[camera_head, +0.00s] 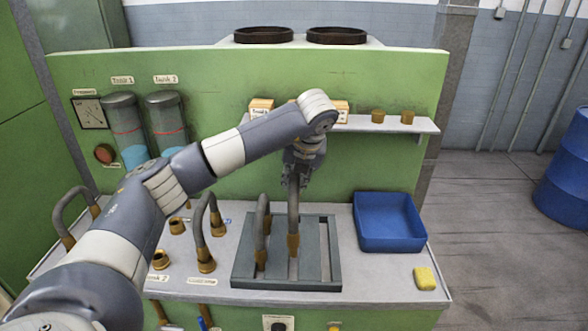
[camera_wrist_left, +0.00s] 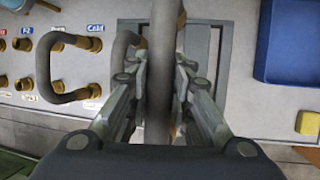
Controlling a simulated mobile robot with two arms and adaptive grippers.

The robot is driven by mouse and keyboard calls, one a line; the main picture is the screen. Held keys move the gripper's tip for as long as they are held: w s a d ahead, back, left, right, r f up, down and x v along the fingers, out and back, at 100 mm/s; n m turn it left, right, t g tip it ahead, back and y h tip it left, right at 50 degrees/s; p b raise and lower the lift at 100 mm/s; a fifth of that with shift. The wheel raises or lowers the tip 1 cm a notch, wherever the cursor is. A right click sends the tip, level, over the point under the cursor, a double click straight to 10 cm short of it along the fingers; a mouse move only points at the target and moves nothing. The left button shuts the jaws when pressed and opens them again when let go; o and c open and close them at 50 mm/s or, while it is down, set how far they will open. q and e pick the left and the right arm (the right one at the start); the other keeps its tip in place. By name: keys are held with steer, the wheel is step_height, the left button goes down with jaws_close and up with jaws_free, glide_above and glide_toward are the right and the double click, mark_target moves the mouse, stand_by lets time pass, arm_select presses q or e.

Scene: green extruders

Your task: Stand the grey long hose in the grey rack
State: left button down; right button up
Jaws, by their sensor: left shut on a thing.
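My left gripper (camera_head: 297,177) is shut on a grey hose (camera_head: 293,214) with a brass end, above the grey rack (camera_head: 330,286). The held hose hangs upright, and its lower brass end is over or in a rack slot; I cannot tell whether it touches. In the left wrist view, the hose (camera_wrist_left: 160,70) runs between the fingers (camera_wrist_left: 160,85) of my gripper. A shorter-looking curved grey hose (camera_head: 263,215) stands in the rack just left of it. The held hose's upper part is hidden by the gripper in the head view. My right gripper is out of view.
A blue bin (camera_head: 388,222) stands right of the rack, with a yellow sponge (camera_head: 424,278) in front of it. Other curved hoses (camera_head: 199,220) stand on brass fittings to the left. A shelf (camera_head: 385,125) with small brass pieces and boxes is behind.

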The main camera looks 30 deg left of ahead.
arm_select(q)
steer(key=shift+d+f+b, duration=0.15)
steer(key=shift+f+b, duration=0.2)
steer(key=shift+f, duration=0.35)
step_height(320, 180, down, 4)
steer(key=shift+r+b, duration=0.1)
steer(key=shift+b, duration=1.1)
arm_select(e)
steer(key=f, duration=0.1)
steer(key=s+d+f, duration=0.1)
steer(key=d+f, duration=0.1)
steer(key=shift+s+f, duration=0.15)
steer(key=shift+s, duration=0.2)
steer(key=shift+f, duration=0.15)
